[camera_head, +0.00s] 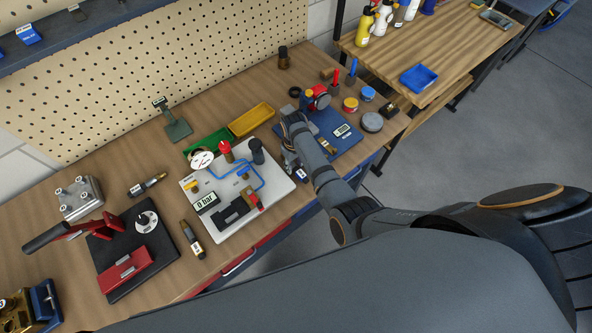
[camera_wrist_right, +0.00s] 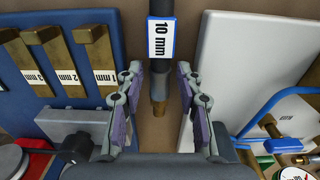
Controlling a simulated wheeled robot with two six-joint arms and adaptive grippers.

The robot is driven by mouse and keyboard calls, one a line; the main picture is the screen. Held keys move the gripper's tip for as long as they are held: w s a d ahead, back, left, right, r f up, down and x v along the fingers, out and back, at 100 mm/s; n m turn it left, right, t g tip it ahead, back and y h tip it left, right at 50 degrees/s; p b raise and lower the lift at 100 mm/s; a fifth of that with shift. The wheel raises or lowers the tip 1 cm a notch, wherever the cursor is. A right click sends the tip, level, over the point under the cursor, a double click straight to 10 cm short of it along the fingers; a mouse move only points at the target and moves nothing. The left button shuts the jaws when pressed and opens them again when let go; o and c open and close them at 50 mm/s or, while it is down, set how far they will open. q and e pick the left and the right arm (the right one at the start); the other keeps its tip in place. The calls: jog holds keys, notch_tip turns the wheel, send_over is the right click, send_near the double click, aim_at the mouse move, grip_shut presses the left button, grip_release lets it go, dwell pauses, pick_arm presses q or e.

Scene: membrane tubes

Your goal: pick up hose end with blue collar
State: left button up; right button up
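A blue hose (camera_head: 262,179) loops over a white board (camera_head: 224,229) on the bench; it also shows at the right of the right wrist view (camera_wrist_right: 262,112). A blue fitting with brass parts (camera_wrist_right: 283,146) is at the lower right there; I cannot tell whether it is the hose end with the blue collar. My right gripper (camera_head: 291,140) is just right of the board in the head view. Its fingers (camera_wrist_right: 160,90) are open, with a dark "10 mm" tool (camera_wrist_right: 162,60) showing in the gap, not visibly gripped. My left gripper is not in view.
A blue tray (camera_head: 345,149) with labelled brass pieces (camera_wrist_right: 70,55) lies beside my right gripper. Green (camera_head: 207,142) and yellow (camera_head: 251,119) trays stand behind the board.

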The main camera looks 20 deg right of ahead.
jog(key=shift+f, duration=0.25)
grip_shut()
jog(key=shift+w+r, duration=0.1)
jog(key=shift+r, duration=0.05)
